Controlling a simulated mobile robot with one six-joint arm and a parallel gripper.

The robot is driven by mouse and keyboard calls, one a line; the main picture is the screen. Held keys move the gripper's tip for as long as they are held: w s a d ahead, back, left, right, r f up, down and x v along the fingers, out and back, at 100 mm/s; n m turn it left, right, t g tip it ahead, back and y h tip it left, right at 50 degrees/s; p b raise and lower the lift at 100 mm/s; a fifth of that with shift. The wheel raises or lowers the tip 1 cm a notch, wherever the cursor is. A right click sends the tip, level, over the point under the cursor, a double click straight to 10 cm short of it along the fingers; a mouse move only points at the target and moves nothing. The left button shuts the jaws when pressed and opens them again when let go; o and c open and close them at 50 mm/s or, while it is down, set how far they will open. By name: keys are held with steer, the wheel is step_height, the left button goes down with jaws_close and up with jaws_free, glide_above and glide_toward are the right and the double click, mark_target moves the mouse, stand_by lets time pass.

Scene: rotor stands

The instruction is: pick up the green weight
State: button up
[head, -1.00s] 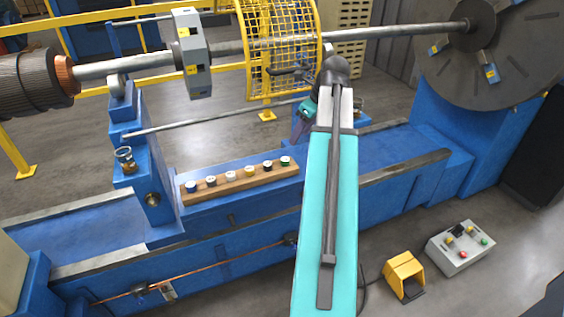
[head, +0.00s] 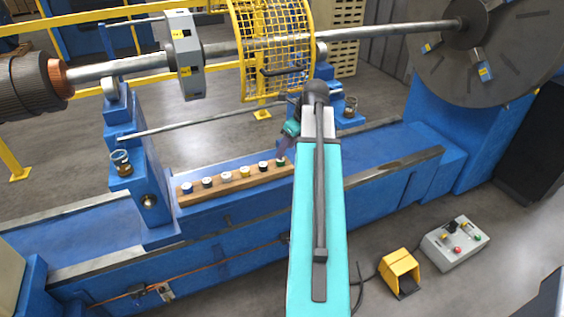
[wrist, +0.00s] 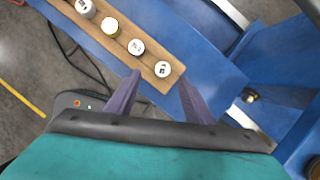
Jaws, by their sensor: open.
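The green weight (head: 281,162) is a small cylinder with a white top, at the right end of a wooden rack. In the wrist view, the white-topped weight at the rack's end (wrist: 162,69) is the same one; its green side is hardly visible there. My gripper (wrist: 160,77) is open, its two dark purple fingers spread to either side of this end weight as seen from the wrist. In the head view, my gripper (head: 283,149) is just above the rack's right end, partly hidden by my arm. Nothing is between the fingers in contact that I can see.
The wooden rack (head: 215,189) holds several other weights, with a black one (head: 263,166) and a yellow one (head: 244,171) nearest. It lies on the blue machine bed. A steel shaft (head: 370,32) and yellow mesh guard (head: 272,80) stand behind and above.

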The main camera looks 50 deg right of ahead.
mark_target(283, 160)
steer(key=shift+w+f, duration=0.25)
steer(key=shift+f, duration=0.45)
steer(key=shift+p+x, duration=0.8)
steer(key=shift+x, duration=1.8)
steer(key=shift+s+d, duration=0.1)
steer(key=shift+d, duration=0.1)
jaws_close()
